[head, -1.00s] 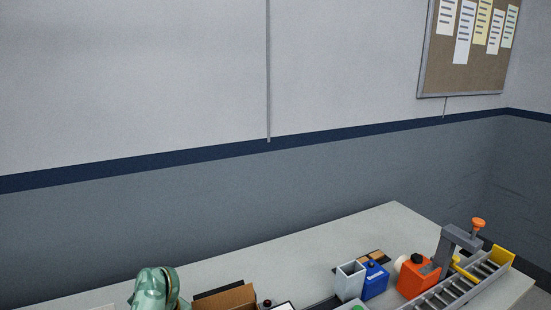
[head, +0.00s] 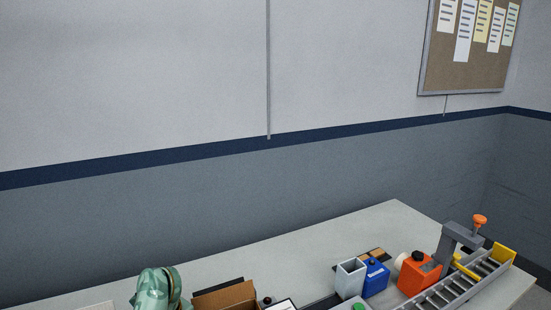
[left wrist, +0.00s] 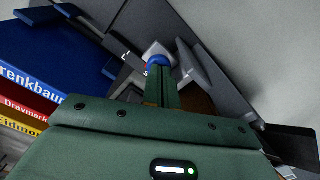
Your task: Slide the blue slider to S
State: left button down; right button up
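In the left wrist view, a round blue knob (left wrist: 157,62), apparently the blue slider's, sits in front of a pale block on a dark grey device. A letter that looks like S shows just beside it. My left gripper (left wrist: 161,82) is dark green. Its narrow fingers lie close together, with their tips at the knob. I cannot tell whether they touch it, and they partly cover it. The slider cannot be made out in the head view. My right gripper is in neither view.
Several books (left wrist: 28,95) lie left in the wrist view. In the head view, the grey table (head: 330,238) holds a teal rounded object (head: 153,288), a cardboard box (head: 227,297), a blue container (head: 375,280), an orange container (head: 417,275) and a roller rack (head: 455,290). The table's back is clear.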

pick_arm(q)
jog(key=shift+w+d, duration=0.3)
jog(key=shift+d, duration=0.35)
notch_tip(320, 180, up, 6)
jog(key=p, duration=0.5)
jog(key=shift+r, duration=0.1)
dwell(0.4)
